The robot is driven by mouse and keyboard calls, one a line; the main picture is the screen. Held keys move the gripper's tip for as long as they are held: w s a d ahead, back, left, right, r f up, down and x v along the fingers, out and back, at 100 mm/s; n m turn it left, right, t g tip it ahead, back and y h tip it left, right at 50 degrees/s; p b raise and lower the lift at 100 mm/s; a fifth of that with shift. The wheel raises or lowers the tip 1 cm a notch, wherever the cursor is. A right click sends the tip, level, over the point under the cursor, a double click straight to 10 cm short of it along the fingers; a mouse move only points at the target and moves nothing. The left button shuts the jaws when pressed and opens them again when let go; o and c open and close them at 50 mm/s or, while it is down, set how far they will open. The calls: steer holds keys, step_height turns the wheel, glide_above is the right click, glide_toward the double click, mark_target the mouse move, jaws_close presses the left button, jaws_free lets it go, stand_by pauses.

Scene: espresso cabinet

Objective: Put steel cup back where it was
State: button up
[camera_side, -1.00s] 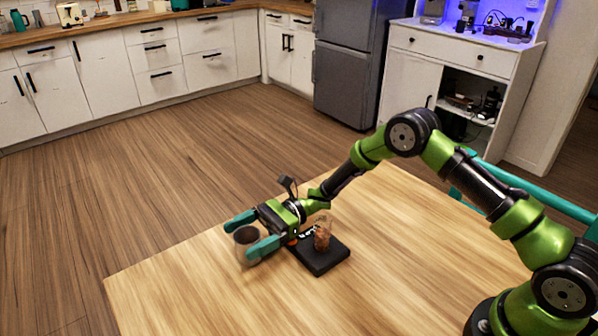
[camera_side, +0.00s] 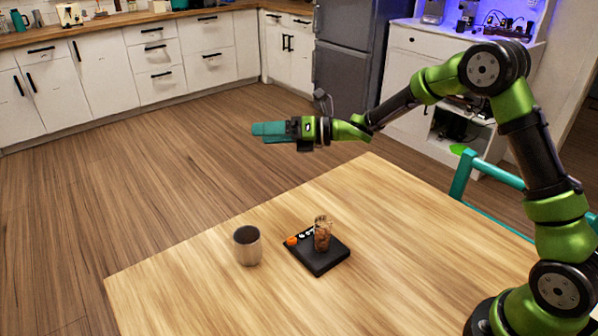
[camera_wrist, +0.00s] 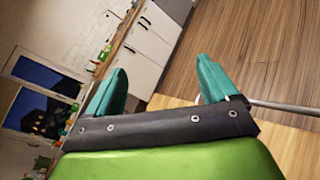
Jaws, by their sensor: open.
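The steel cup (camera_side: 247,246) stands upright on the wooden table, just left of a black scale. It is apart from the scale and nothing holds it. My gripper (camera_side: 262,132) is raised well above the table, up and behind the cup in the side view, and points left. In the wrist view my gripper (camera_wrist: 160,85) shows its two teal fingers spread wide with nothing between them. The cup is not visible in the wrist view.
The black scale (camera_side: 317,263) carries a glass (camera_side: 323,234) of brown contents, with an orange spot (camera_side: 292,241) at its left edge. The table (camera_side: 400,240) is otherwise clear. A teal chair (camera_side: 470,175) stands at its right edge.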

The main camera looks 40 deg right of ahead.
steer(key=s+d+r+m+t+h, duration=0.1)
steer(key=d+r+m+t+h, duration=0.2)
steer(key=d+r+m+h, duration=0.6)
steer(key=s+d+r+m+g+h, duration=0.1)
steer(key=s+m+h, duration=0.1)
steer(key=s+m, duration=0.5)
steer(key=s+d+r+m+h, duration=0.15)
steer(key=s+m, duration=0.25)
steer(key=m, duration=0.5)
steer(key=s+a+f+m+g+y, duration=0.1)
steer(key=s+a+f+m+g, duration=0.1)
steer(key=s+m, duration=0.6)
steer(key=s+a+f+m+g+y, duration=0.1)
steer(key=s+f+m+g, duration=0.3)
steer(key=s+m, duration=0.4)
steer(key=s+a, duration=0.1)
steer(key=s, duration=0.5)
steer(key=shift+s+f+m, duration=0.2)
steer(key=shift+s+m, duration=0.1)
steer(key=shift+s, duration=0.1)
